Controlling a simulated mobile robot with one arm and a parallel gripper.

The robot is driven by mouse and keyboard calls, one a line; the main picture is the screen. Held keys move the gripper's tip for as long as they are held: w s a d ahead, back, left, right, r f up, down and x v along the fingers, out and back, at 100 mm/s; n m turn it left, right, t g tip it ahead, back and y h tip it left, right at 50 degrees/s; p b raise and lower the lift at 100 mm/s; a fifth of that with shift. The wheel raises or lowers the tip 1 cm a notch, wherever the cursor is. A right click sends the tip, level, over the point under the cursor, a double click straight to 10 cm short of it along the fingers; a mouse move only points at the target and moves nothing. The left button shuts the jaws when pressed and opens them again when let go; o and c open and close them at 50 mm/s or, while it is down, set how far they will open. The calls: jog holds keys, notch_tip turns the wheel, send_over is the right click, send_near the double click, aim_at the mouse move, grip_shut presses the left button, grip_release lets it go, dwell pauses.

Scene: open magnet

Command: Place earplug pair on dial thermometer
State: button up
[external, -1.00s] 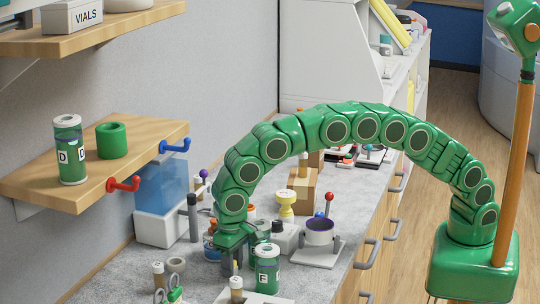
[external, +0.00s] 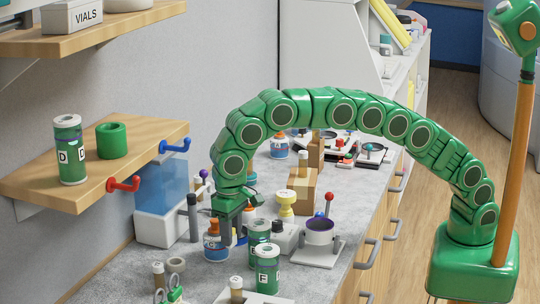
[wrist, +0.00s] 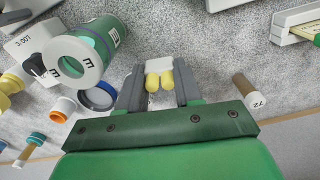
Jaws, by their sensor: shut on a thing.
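In the external view my gripper (external: 229,240) points down beside the orange-capped bottle (external: 215,246) and the green can marked E (external: 259,234); the earplugs cannot be made out there. A round, dark-blue-rimmed item with a pale face (wrist: 98,95) lies just left of my fingers in the wrist view. I cannot tell whether it is the dial thermometer.
A green can marked F (external: 267,264), a purple-lined cup on a white stand (external: 320,232) and a yellow spool-shaped item (external: 286,206) crowd the counter nearby. A vial marked 72 (wrist: 248,92) is to the right in the wrist view. A wooden shelf (external: 150,140) overhangs the left.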

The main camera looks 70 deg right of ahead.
jog(key=shift+d+r, duration=0.15)
jog(key=shift+r, duration=0.25)
jog(key=shift+n, duration=0.3)
jog(key=d+r, duration=0.2)
jog(key=s+d+r, duration=0.1)
jog(key=d+r, duration=0.1)
jog(key=d, duration=0.1)
jog(key=s+d+r, duration=0.1)
jog(key=d+r, duration=0.1)
jog(key=d, duration=0.1)
jog(key=s+d+r, duration=0.3)
jog(key=s+d, duration=0.2)
jog(key=d, duration=0.4)
jog(key=s+d+r+n, duration=0.1)
jog(key=s+d+r, duration=0.1)
jog(key=s+d, duration=0.45)
jog(key=s+d+r, duration=0.3)
jog(key=s+d, duration=0.1)
jog(key=d, duration=0.7)
send_over(286, 193)
jog(key=f, duration=0.9)
jog(key=shift+s, duration=0.3)
jog(key=shift+w+f, duration=0.3)
jog(key=shift+f, duration=1.6)
jog(key=shift+f, duration=0.1)
